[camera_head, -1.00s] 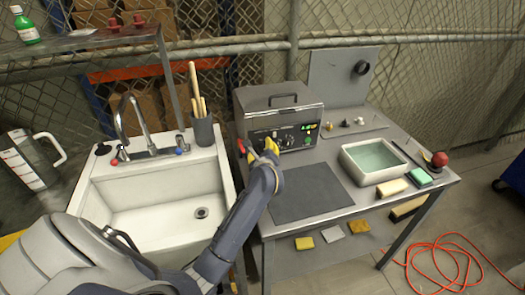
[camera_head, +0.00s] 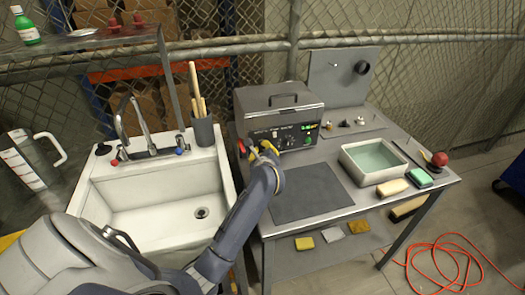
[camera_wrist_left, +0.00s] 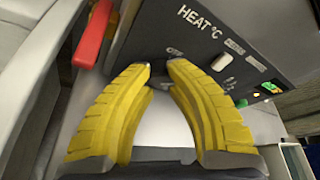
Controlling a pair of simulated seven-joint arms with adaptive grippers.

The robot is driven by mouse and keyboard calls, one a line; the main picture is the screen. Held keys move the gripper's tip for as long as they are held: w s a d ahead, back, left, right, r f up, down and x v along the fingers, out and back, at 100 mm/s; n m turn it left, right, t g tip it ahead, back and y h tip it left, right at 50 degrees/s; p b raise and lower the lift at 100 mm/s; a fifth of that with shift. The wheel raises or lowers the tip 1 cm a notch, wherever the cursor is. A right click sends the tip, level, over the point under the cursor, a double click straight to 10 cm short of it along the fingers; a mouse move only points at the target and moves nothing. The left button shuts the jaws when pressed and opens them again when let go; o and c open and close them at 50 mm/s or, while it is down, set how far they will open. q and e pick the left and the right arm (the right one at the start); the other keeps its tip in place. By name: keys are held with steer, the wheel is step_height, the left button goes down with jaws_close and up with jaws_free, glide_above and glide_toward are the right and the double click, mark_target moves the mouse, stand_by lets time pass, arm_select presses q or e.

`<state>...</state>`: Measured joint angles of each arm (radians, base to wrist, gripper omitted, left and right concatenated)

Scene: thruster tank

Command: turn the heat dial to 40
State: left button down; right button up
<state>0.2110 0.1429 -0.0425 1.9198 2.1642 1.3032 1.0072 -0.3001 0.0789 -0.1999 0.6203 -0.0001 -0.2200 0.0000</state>
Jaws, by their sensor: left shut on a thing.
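The grey tank unit (camera_head: 250,101) stands at the back left of the metal table, with a dark front panel marked "HEAT °C" (camera_wrist_left: 200,22) in the left wrist view. My left gripper (camera_head: 262,150) is at the left part of this panel. In the left wrist view its yellow fingertips (camera_wrist_left: 159,68) meet the panel below the heat marking, closed around what appears to be the heat dial. The dial itself is hidden between the fingers, so its pointer cannot be read. A pale second knob (camera_wrist_left: 222,61) is just right of the fingers. My right gripper is out of view.
A red lever (camera_wrist_left: 93,35) sits close left of the fingers. A green-lit switch (camera_wrist_left: 270,87) is on the panel's right. The white sink (camera_head: 100,210) is left of the table. A dark mat (camera_head: 312,188) and white water basin (camera_head: 352,169) lie right of my arm.

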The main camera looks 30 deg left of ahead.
arm_select(q)
steer(key=m+g+y, duration=0.1)
steer(key=m+g, duration=0.1)
steer(key=m, duration=0.1)
steer(key=shift+w+d+m, duration=0.1)
steer(key=shift+d+m, duration=0.05)
steer(key=shift+m, duration=0.25)
steer(key=m+g+y, duration=0.2)
steer(key=m, duration=0.2)
steer(key=shift+f, duration=0.15)
stand_by(0.7)
steer(key=c, duration=1.1)
jaws_free()
steer(key=shift+o, duration=0.2)
steer(key=shift+v, duration=3.75)
steer(key=shift+w, duration=0.1)
